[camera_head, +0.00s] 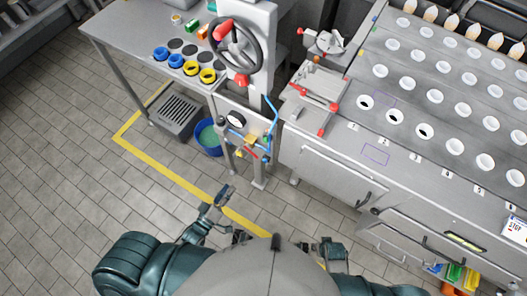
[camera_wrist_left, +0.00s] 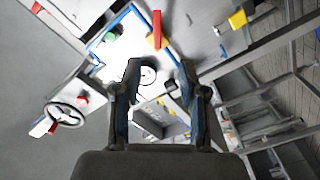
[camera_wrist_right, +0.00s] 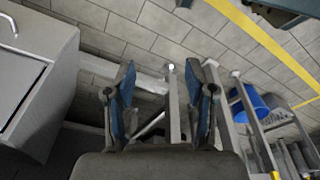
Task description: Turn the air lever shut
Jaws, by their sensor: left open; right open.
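A small panel (camera_head: 241,122) with a round gauge (camera_head: 235,119) stands below the large handwheel. A blue pipe (camera_head: 273,118) runs along its right side. Below the gauge are yellow fittings and a red lever (camera_head: 251,153); I cannot tell surely which part is the air lever. A red bar (camera_wrist_left: 157,28) shows beyond my fingertips in the left wrist view. My left gripper (camera_head: 222,196) is open and empty, apart from the panel, above the floor in front of it. My right gripper (camera_wrist_right: 165,72) is open and empty, facing a metal frame and the floor.
A dark handwheel (camera_head: 236,48) with red grips is above the panel. A steel cabinet (camera_head: 330,165) with drawers is on the right. The tiled floor in front is free.

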